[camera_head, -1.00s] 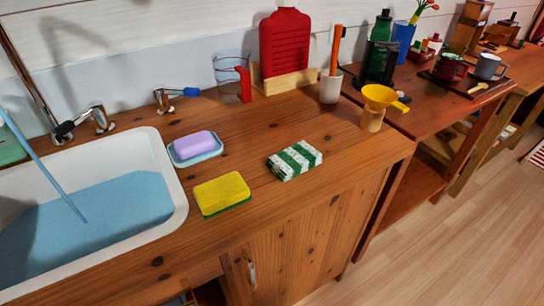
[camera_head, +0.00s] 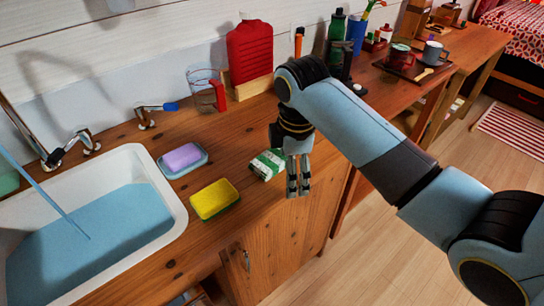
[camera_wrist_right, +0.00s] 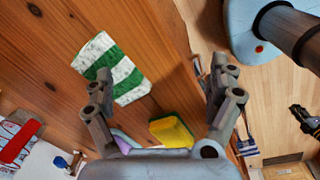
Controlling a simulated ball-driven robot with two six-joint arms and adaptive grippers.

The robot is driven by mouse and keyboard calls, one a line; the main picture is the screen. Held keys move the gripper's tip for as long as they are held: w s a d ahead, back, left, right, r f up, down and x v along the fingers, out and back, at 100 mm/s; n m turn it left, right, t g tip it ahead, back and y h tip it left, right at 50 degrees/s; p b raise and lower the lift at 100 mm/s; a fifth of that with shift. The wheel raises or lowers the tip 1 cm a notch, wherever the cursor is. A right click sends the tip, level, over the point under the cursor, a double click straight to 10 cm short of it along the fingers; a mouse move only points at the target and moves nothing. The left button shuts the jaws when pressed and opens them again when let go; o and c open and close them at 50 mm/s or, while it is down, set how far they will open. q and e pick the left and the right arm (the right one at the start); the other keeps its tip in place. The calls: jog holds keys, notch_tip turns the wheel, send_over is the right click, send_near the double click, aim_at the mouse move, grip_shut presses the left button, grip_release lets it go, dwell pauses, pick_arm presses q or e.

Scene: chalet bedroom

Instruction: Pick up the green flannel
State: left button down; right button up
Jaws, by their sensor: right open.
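The green flannel (camera_head: 268,163) is a small folded cloth with green and white stripes. It lies on the wooden counter to the right of the yellow sponge. My right gripper (camera_head: 298,190) points down just right of the flannel in the head view and hides part of it. My left gripper is not in view.
A yellow sponge (camera_head: 214,199), a lilac soap on a blue dish (camera_head: 184,160) and a sink of blue water (camera_head: 100,225) lie to the left. The counter's front edge is close to the flannel.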

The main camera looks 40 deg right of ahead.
aim_at(272, 157)
jog(key=w+r+n+g, duration=0.1)
jog(key=w+r+n, duration=0.5)
jog(key=w+r, duration=0.15)
jog(key=shift+n+y, duration=0.3)
jog(key=f, duration=1)
jog(key=shift+w+d+f+p, duration=0.2)
jog(key=shift+d+f+p, duration=0.1)
jog(key=shift+d+f, duration=0.05)
jog(key=c, duration=1.1)
jog(key=shift+r, duration=0.15)
